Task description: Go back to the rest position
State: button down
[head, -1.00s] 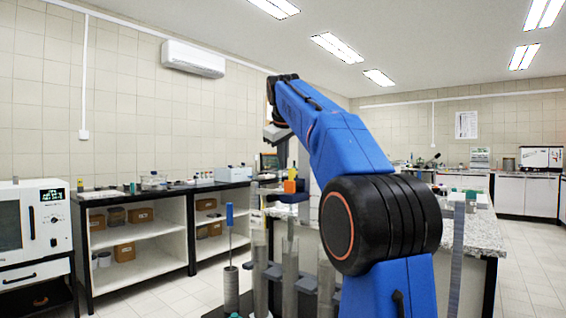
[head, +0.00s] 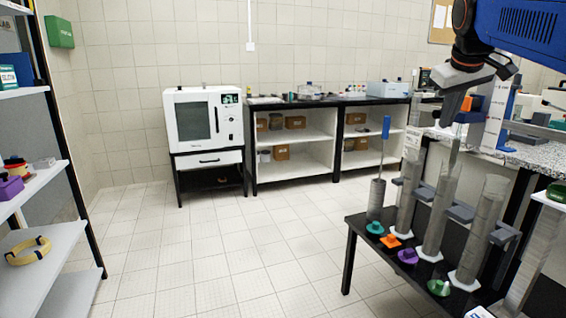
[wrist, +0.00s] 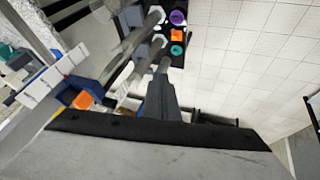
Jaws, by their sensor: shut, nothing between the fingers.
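My gripper (head: 446,118) is at the upper right of the head view, pointing down above a dark stand (head: 352,222) of clear upright cylinders. Its narrow fingers are together with nothing between them. In the wrist view the shut gripper (wrist: 163,72) reaches up the middle of the picture, with cylinders and coloured pieces beyond it. I cannot tell the exact gap between fingertips and cylinder tops. My blue arm enters from the upper right of the head view.
Clear cylinders (head: 437,210) stand with teal, orange, purple and green pieces in front. A blue-handled brush (head: 385,128) stands upright beside them. A granite-topped bench (head: 525,155) is behind, right. Shelves (head: 55,240) stand left, a white oven (head: 203,118) at the back. Middle floor is clear.

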jog(key=s+a+f, duration=0.4)
jog(key=s+f, duration=0.5)
jog(key=f, duration=0.2)
jog(key=s+a+f+m+y, duration=0.1)
jog(key=s+a+f, duration=0.2)
jog(key=s+f, duration=0.7)
jog(key=s+a+f+m+g+y, duration=0.1)
jog(key=s+a+f, duration=0.3)
jog(key=s+f, duration=0.5)
notch_tip(320, 180, down, 5)
jog(key=shift+s+a+f, duration=0.2)
jog(key=shift+s+a, duration=0.1)
jog(key=shift+s, duration=0.05)
